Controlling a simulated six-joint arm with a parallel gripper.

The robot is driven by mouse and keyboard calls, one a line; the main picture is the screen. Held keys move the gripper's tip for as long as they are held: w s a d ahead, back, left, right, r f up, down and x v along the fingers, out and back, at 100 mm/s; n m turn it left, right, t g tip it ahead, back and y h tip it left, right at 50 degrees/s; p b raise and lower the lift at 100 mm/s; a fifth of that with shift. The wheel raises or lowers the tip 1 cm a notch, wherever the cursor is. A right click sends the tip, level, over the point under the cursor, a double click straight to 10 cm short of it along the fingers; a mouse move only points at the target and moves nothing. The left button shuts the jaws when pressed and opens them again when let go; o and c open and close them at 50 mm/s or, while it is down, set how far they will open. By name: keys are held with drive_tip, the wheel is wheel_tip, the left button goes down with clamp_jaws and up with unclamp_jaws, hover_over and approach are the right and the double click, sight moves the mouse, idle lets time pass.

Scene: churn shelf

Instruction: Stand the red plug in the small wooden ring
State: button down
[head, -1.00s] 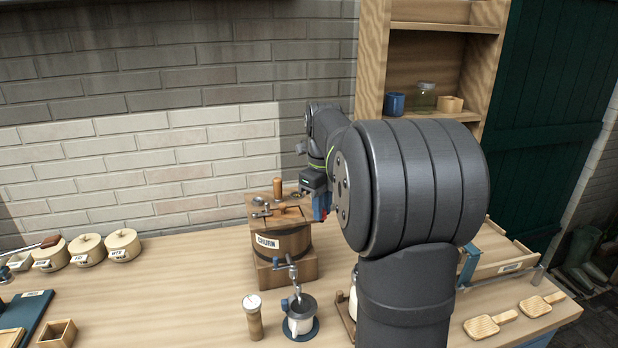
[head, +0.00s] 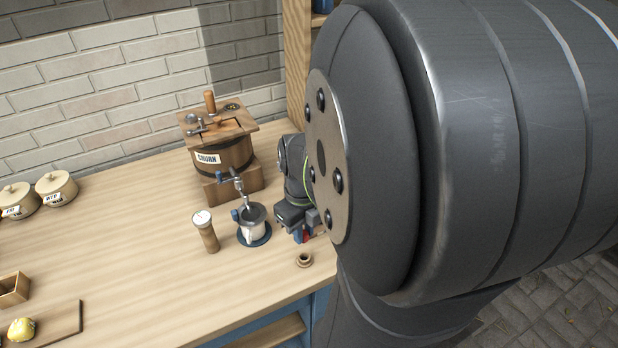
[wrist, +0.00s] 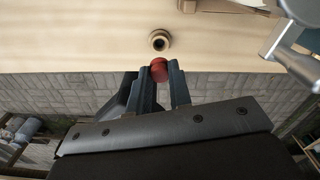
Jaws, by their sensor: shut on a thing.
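My gripper (wrist: 160,88) is shut on the red plug (wrist: 158,69), which shows between the two fingertips in the wrist view. In the head view my gripper (head: 302,236) is near the table's front edge, and only a little of the red plug (head: 306,237) shows below the jaws. The small wooden ring (head: 304,261) sits on the table close to the front edge, just in front of my gripper. In the wrist view the ring (wrist: 159,41) lies just beyond the plug, apart from it, with its dark hole open and empty.
A wooden churn (head: 222,155) stands at the back. A cup with a crank grinder (head: 252,226) on a blue base and a wooden shaker (head: 207,233) stand left of my gripper. Lidded pots (head: 56,189) are far left.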

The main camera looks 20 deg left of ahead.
drive_tip(key=shift+f, duration=2.3)
drive_tip(key=shift+f, duration=1.2)
idle(0.3)
drive_tip(key=c, duration=1.3)
unclamp_jaws()
drive_tip(key=c, duration=0.3)
drive_tip(key=shift+r, duration=0.1)
drive_tip(key=shift+r, duration=3.55)
